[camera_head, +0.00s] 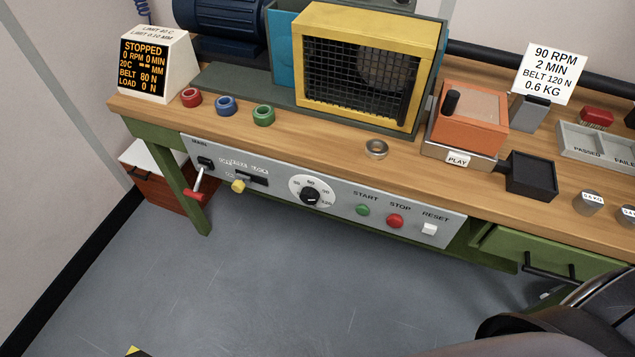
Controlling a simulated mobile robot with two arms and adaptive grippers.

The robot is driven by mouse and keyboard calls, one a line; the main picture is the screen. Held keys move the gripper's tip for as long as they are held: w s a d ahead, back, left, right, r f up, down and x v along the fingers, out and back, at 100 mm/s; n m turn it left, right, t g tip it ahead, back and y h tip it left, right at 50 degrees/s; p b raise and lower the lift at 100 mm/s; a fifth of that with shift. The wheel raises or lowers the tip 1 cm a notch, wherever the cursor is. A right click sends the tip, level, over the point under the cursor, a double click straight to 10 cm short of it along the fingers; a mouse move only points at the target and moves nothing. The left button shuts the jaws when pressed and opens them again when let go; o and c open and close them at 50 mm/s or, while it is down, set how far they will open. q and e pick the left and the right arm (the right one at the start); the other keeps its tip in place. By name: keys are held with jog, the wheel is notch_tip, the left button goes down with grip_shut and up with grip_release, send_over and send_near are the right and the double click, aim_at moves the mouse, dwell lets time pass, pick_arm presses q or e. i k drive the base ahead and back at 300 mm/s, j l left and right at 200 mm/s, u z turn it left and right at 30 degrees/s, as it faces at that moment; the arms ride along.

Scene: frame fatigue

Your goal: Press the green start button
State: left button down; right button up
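The green start button (363,210) is on the grey control panel (270,206) along the bench's front edge, under the label START. The red stop button (395,221) is just to its right, and the white reset button (429,229) is further right. The dial (311,195) is to its left. The display (143,66) at the back left reads STOPPED, 0 RPM, 0 MIN, belt 80 N, load 0 N. Neither of my grippers shows in this view. Nothing covers the start button.
A yellow mesh guard (360,68) encloses a machine on the wooden bench. A card (549,72) reads 90 RPM, 2 MIN, belt 120 N, 0.6 KG. Red, blue and green rings lie at the left. A red-handled lever (194,193) sticks out front. Floor before the panel is clear.

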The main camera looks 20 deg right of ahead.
aim_at(362, 209)
jog(key=z, duration=0.9)
